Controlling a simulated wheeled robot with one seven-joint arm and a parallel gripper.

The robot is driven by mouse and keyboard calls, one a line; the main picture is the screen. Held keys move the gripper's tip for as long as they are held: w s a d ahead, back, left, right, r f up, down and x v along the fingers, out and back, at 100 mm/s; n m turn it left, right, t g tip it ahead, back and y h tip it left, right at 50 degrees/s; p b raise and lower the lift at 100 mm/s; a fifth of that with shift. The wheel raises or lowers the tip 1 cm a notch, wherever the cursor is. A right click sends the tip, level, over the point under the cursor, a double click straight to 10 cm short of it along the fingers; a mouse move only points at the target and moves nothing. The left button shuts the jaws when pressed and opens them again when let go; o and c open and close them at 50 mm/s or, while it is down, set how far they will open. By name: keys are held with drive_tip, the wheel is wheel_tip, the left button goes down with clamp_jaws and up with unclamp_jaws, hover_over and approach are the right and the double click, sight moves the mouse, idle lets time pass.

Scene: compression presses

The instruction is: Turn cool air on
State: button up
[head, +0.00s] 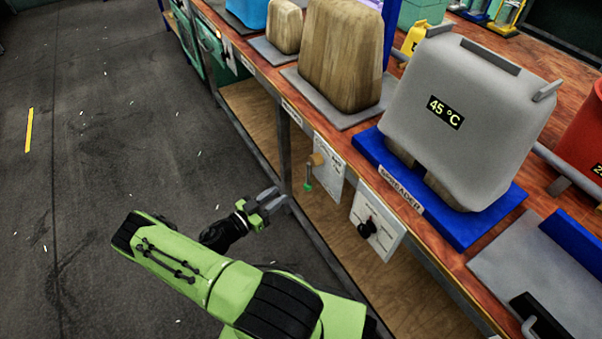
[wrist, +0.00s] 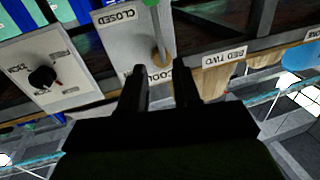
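The cooling valve has a brass body (head: 317,159) and a green handle (head: 308,186) that hangs down, in front of a white panel (head: 330,172) on the bench's front. The wrist view is upside down. It shows the green handle (wrist: 152,20) at the top, the panel (wrist: 122,32) reading "CLOSED", and a partly hidden label (wrist: 160,73) that appears to read "COOLING". My gripper (head: 274,201) is open and empty, left of and slightly below the handle, apart from it. Its two dark fingers (wrist: 161,78) point toward the valve in the wrist view.
A white dial panel with a black knob (head: 367,229) is right of the valve, also in the wrist view (wrist: 42,77). A grey spreader block reading 45 °C (head: 460,110) stands on a blue base above. Wooden blocks (head: 340,55) stand further back. The floor (head: 90,150) at left is clear.

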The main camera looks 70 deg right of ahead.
sight(308, 183)
drive_tip(key=b+x, duration=0.2)
drive_tip(key=x, duration=1.1)
drive_tip(key=shift+s+d+b, duration=0.15)
drive_tip(key=shift+b, duration=0.15)
drive_tip(key=shift+c, duration=0.5)
clamp_jaws()
